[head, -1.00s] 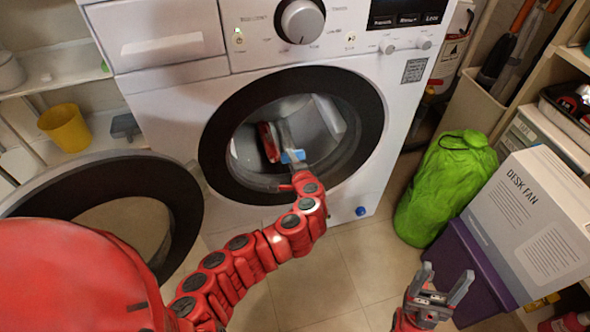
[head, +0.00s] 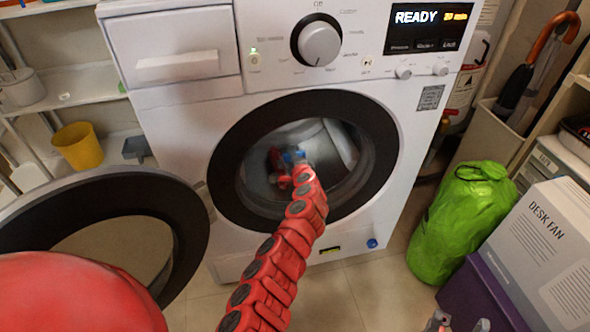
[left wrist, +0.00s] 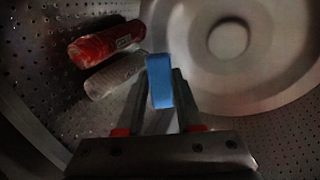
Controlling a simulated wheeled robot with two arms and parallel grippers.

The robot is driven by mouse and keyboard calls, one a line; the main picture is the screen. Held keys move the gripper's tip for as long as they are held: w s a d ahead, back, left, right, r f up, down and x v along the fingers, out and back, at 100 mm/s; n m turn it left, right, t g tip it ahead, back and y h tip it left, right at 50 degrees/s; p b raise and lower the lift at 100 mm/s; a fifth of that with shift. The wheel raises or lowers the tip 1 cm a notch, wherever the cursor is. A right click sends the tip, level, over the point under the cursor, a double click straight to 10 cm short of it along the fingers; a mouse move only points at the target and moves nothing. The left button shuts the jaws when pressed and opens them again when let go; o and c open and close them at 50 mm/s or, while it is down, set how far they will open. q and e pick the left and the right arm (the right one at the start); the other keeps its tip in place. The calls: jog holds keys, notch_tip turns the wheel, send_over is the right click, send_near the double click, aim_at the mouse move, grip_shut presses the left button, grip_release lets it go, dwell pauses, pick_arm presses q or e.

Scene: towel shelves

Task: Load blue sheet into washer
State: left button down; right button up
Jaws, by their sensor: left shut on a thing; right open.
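The washer (head: 190,130) stands in front of me with its round door (head: 110,190) swung open to the left. My left arm reaches through the opening. My left gripper (head: 296,158) is inside the drum, shut on the small blue sheet (left wrist: 160,82), which shows between its fingers in the left wrist view. The perforated drum wall (left wrist: 40,50) and a round pale hub surround it. The sheet looks clear of the wall, but I cannot tell its exact height. My right gripper (head: 460,322) is open at the bottom edge of the head view, partly cut off.
A red bottle-like item (left wrist: 106,43) and a greyish one (left wrist: 115,75) lie in the drum. A green bag (head: 462,222), a purple bin (head: 475,295) and a desk fan box (head: 545,250) stand right. A yellow cup (head: 78,146) is on the left shelf.

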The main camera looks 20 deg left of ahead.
pick_arm(q)
jog(key=shift+w+a, duration=0.2)
jog(key=shift+w, duration=0.15)
jog(key=shift+c, duration=2.4)
grip_release()
jog(key=s+d+r+p, duration=0.1)
jog(key=s+d+p, duration=0.1)
jog(key=s+d, duration=0.3)
jog(key=s+d+r+p, duration=0.1)
jog(key=s+d+p, duration=0.2)
jog(key=s+d, duration=0.3)
jog(key=s, duration=0.5)
jog(key=shift+s, duration=0.35)
